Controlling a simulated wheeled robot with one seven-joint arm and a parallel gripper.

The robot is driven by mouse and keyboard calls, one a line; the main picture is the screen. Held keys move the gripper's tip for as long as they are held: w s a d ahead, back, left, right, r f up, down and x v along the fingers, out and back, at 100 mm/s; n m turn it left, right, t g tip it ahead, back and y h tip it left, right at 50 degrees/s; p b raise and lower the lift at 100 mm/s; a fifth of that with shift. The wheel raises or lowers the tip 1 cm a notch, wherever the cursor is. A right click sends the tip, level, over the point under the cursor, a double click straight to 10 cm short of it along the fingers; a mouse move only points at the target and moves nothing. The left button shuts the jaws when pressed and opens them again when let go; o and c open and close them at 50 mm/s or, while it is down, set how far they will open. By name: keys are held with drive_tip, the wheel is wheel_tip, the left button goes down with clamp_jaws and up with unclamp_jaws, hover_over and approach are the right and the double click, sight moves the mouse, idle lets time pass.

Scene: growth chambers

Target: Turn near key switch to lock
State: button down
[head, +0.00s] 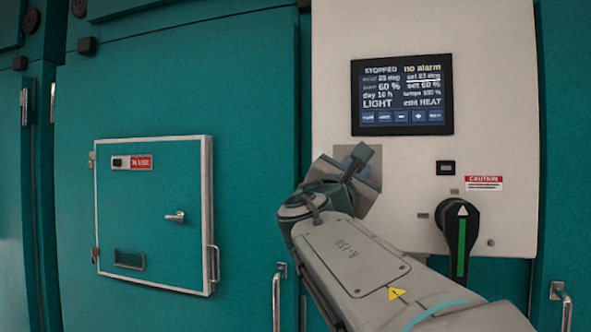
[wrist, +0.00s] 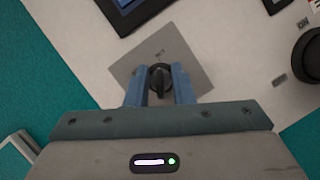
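In the wrist view, the key switch (wrist: 160,79) is a small black round knob with a raised narrow grip. It sits on a square grey plate (wrist: 195,62) set in the white panel. My gripper (wrist: 159,84) has its two blue fingers on either side of the knob. A gap shows between the fingers and the raised grip, so the gripper looks open around it. In the head view, my gripper (head: 357,168) is in front of the grey plate (head: 344,151) and hides the key switch. The lock mark cannot be read.
A display screen (head: 402,94) is above the key switch. A large black rotary handle (head: 461,238) with a green bar stands out at the lower right, near my forearm. A teal door with a small white-framed hatch (head: 153,214) is on the left.

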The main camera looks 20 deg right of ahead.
drive_tip(key=shift+f+n, duration=0.1)
drive_tip(key=shift+n, duration=0.3)
drive_tip(key=shift+f+n+t+y+b, duration=0.1)
drive_tip(key=shift+n+t+y+b, duration=0.4)
drive_tip(key=shift+n+b, duration=0.55)
drive_tip(key=n+t+y, duration=0.1)
drive_tip(key=n, duration=0.1)
drive_tip(key=n+t+b, duration=0.1)
drive_tip(key=n, duration=0.2)
drive_tip(key=shift+n+y, duration=0.25)
drive_tip(key=shift+y, duration=0.15)
drive_tip(key=n+t+y, duration=0.1)
drive_tip(key=n+y, duration=0.1)
drive_tip(key=n, duration=0.2)
drive_tip(key=n+t+y+b, duration=0.1)
drive_tip(key=n+y, duration=0.1)
drive_tip(key=n, duration=0.2)
drive_tip(key=shift+n, duration=0.3)
drive_tip(key=shift+n+y, duration=0.3)
drive_tip(key=shift+n, duration=0.1)
drive_tip(key=c, duration=1.6)
unclamp_jaws()
